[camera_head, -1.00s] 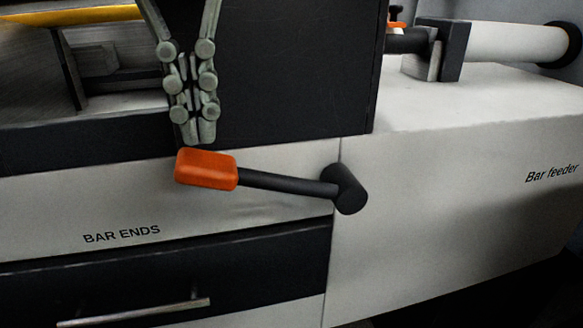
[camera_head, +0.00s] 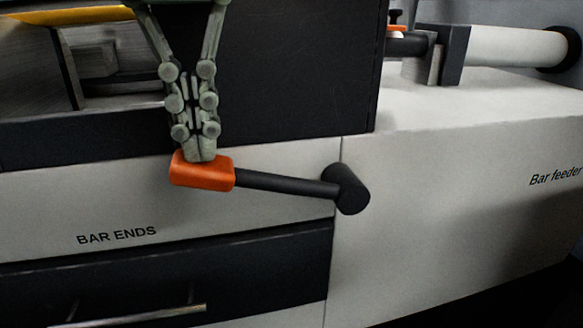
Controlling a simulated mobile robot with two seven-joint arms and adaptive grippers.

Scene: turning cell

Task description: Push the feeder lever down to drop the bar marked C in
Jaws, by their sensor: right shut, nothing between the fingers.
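The feeder lever (camera_head: 285,185) is a dark rod with an orange grip (camera_head: 203,175) at its left end and a dark round hub (camera_head: 351,189) at its right end. It lies nearly level, with the hub a little lower than the grip. My right gripper (camera_head: 201,156) points down, shut and empty. Its fingertips are at the top of the orange grip and appear to touch it. My left gripper is not in view. I see no bar marked C.
The pale bar feeder (camera_head: 450,215) stands at the right, with a pale tube (camera_head: 515,46) above it. A dark drawer (camera_head: 150,275) with a metal handle lies below the BAR ENDS label (camera_head: 116,236). A dark panel (camera_head: 295,65) rises behind my gripper.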

